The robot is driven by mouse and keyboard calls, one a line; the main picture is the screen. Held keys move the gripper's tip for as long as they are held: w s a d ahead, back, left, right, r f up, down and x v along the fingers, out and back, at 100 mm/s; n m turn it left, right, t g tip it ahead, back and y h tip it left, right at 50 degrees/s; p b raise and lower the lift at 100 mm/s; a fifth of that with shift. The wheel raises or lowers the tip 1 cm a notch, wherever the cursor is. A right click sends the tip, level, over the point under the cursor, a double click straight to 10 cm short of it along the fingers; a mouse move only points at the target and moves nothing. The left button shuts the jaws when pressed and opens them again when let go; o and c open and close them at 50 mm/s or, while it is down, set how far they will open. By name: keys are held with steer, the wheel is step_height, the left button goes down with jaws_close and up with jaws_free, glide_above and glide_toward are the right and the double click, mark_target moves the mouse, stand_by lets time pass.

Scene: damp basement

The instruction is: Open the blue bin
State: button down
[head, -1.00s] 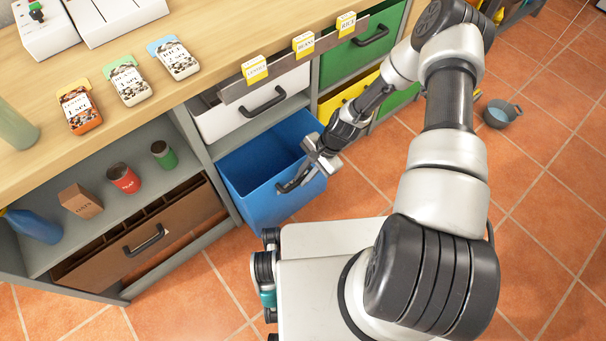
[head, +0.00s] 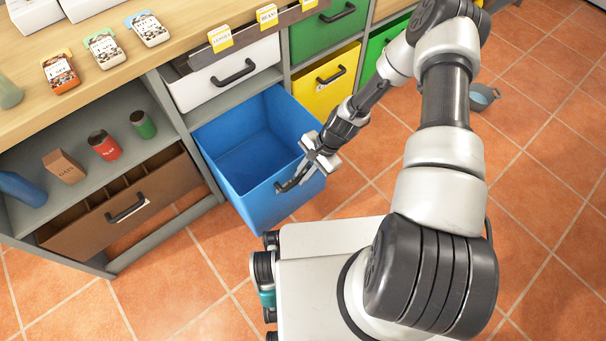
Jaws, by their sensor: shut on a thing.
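The blue bin (head: 222,181) is pulled well out of the shelf unit, below the white bin. Its empty inside shows from above. My gripper (head: 303,178) is at the bin's front face, shut on the dark handle (head: 289,185) near the top edge. The gripper's body partly hides the handle and the right part of the front rim.
Above it is a white bin (head: 238,92); to the right are yellow (head: 325,96) and green bins, all shut. A brown divided drawer (head: 92,227) is at the left, under a shelf with cans and a box (head: 64,166). A grey bucket (head: 482,97) stands on open tiled floor at the right.

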stand_by(0.3)
steer(key=c, duration=1.7)
jaws_free()
steer(key=shift+r, duration=0.1)
steer(key=p+v, duration=0.4)
steer(key=v, duration=1.3)
steer(key=shift+r, duration=0.15)
